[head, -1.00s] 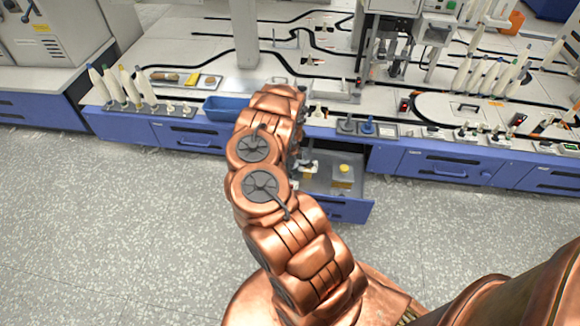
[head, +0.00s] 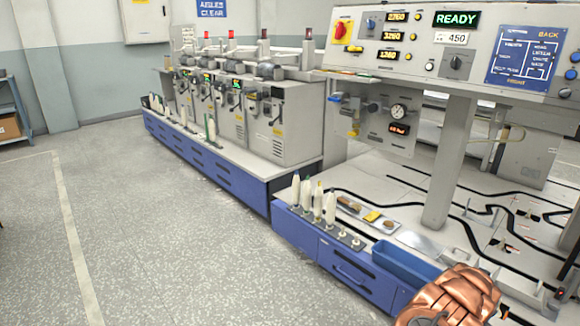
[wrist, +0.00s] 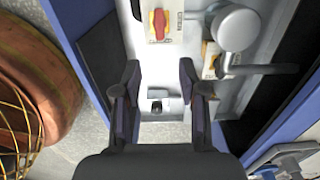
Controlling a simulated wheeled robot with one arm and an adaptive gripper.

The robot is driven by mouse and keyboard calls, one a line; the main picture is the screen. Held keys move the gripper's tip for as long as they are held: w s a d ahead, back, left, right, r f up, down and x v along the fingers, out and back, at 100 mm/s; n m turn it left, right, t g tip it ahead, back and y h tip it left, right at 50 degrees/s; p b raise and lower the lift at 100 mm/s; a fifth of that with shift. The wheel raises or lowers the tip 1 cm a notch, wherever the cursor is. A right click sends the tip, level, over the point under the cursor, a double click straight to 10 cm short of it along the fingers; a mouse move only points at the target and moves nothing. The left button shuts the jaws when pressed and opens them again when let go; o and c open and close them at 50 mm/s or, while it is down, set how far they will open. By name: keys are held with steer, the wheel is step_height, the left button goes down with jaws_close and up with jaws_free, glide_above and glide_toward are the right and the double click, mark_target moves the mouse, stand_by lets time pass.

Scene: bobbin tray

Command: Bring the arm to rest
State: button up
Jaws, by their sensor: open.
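My gripper (wrist: 160,108) shows in the wrist view with its two dark fingers spread apart and nothing between them. Below it is a grey surface inside blue walls, which looks like the open drawer (wrist: 180,108). A red and yellow item (wrist: 158,24) and a round grey knob-like part (wrist: 235,27) lie beyond the fingertips. In the head view only a copper part of my arm shows at the bottom right; the gripper itself is out of that view.
A blue bin (head: 405,264) sits at the bench edge beside my arm. White bobbins (head: 318,200) stand in a row left of it. A machine row (head: 250,110) runs along the back. The floor (head: 170,240) at left is clear.

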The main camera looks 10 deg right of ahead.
steer(key=w+a+r+n+t+y, duration=0.1)
steer(key=w+a+r+n, duration=0.4)
steer(key=a, duration=0.4)
steer(key=w+a+r+n+y, duration=0.2)
steer(key=w+a+r, duration=0.3)
steer(key=a+r, duration=0.35)
steer(key=s+a+r+n+g+y, duration=0.15)
steer(key=a+r+n, duration=0.25)
steer(key=a+r, duration=0.4)
steer(key=s+a+r+n+t, duration=0.1)
steer(key=s+a+r+n, duration=0.1)
steer(key=a+r+n, duration=0.45)
steer(key=s+a+r+n+g+h, duration=0.2)
steer(key=s+a+r+n, duration=0.55)
steer(key=s+r, duration=0.6)
steer(key=s+d+r+n+g+h, duration=0.1)
steer(key=s+n+h, duration=0.25)
steer(key=s, duration=1.75)
step_height(320, 180, up, 26)
steer(key=s+y+p, duration=0.1)
steer(key=p, duration=2.3)
steer(key=shift+d+n+t, duration=0.25)
steer(key=shift+n+t, duration=0.1)
